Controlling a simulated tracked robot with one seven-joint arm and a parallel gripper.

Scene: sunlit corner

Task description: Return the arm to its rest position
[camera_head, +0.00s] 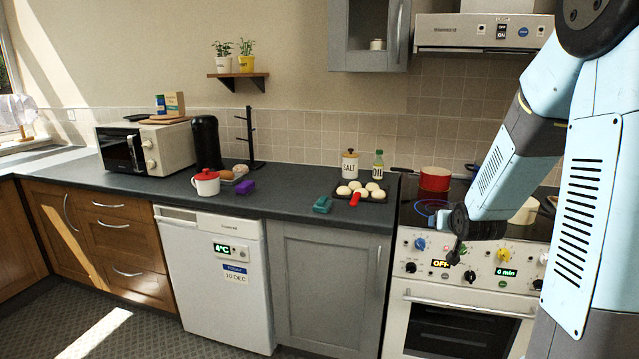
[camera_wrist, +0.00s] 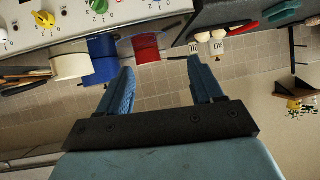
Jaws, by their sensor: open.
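My arm comes in from the right in the head view, light blue with dark joints, folded in front of the stove. My gripper (camera_head: 456,252) hangs at its end in front of the stove's control panel, small and dark there. In the wrist view my gripper (camera_wrist: 160,80) shows two blue fingers spread apart with nothing between them. The wrist view is upside down relative to the room.
The stove (camera_head: 460,325) stands close to my gripper, with a red pot (camera_head: 434,180) on top. A dark tray of buns (camera_head: 375,196) sits on the counter (camera_head: 290,198), near a green object (camera_head: 322,205).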

